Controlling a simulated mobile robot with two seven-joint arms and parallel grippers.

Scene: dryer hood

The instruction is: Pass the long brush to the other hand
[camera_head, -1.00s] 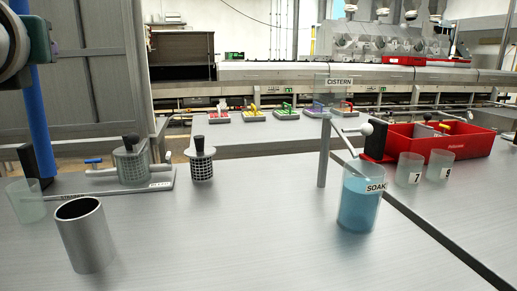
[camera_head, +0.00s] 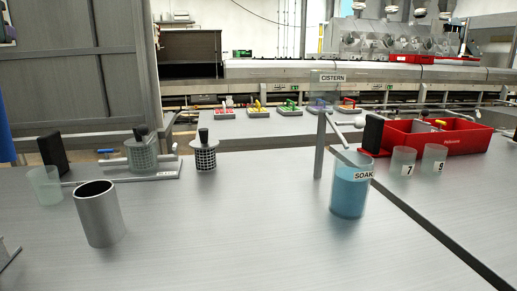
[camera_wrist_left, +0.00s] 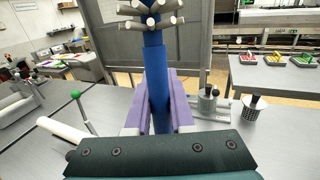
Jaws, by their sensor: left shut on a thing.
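The long brush (camera_wrist_left: 155,72) has a blue handle and a head of thick grey pegs (camera_wrist_left: 150,14) at the top of the left wrist view. My left gripper (camera_wrist_left: 160,118) is shut around the blue handle with its purple pads, and the brush stands roughly upright. My right gripper shows in neither view.
A metal cup (camera_head: 98,215) and a frosted beaker (camera_head: 45,188) stand on the left of the bench. A mesh basket (camera_head: 205,158) stands behind. The blue SOAK beaker (camera_head: 350,190) is at centre right, near a red bin (camera_head: 440,140). The bench's middle front is clear.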

